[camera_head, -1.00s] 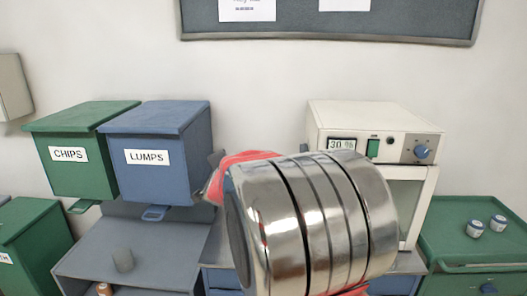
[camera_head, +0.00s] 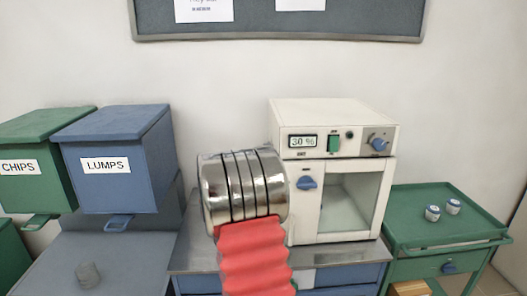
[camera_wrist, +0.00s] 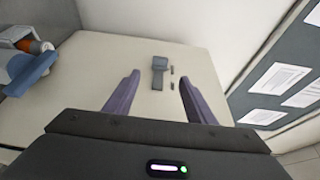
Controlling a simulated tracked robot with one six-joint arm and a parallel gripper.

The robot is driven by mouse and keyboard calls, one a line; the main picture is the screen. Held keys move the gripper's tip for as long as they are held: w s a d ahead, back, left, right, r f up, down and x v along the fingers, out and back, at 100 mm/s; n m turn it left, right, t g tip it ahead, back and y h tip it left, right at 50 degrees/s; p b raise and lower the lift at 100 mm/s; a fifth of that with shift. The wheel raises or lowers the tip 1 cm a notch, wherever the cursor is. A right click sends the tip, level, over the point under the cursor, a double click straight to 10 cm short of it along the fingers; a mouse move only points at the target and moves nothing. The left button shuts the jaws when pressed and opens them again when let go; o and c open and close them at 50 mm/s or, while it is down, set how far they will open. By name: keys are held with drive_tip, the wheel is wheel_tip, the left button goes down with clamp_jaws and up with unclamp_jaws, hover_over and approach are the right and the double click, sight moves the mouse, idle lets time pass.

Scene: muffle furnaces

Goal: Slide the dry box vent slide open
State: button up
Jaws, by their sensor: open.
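The dry box (camera_head: 335,125) is a cream cabinet with a 30 % display, a green switch, a round blue knob, a blue door handle and a glass door. In the wrist view, a cream panel (camera_wrist: 205,100), apparently part of the dry box, carries a small grey slide piece (camera_wrist: 159,66) with two dark marks to its right. My gripper (camera_wrist: 156,78) shows two purple fingers, spread apart with nothing between them. The grey piece appears beyond the fingers, between their tips; the remaining distance is unclear. In the head view my silver and red arm shows, but the gripper does not.
Blue LUMPS (camera_head: 118,165) and green CHIPS (camera_head: 35,165) bins stand at left. A green cart (camera_head: 430,225) with two small jars is at right. A notice board (camera_head: 280,20) hangs above. A blue-and-orange object (camera_wrist: 30,65) sits at the wrist view's left edge.

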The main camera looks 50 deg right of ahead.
drive_tip(key=x, duration=1.3)
drive_tip(key=shift+w+d, duration=0.15)
drive_tip(key=shift+d, duration=0.2)
drive_tip(key=shift+c, duration=0.3)
drive_tip(key=shift+f, duration=0.1)
clamp_jaws()
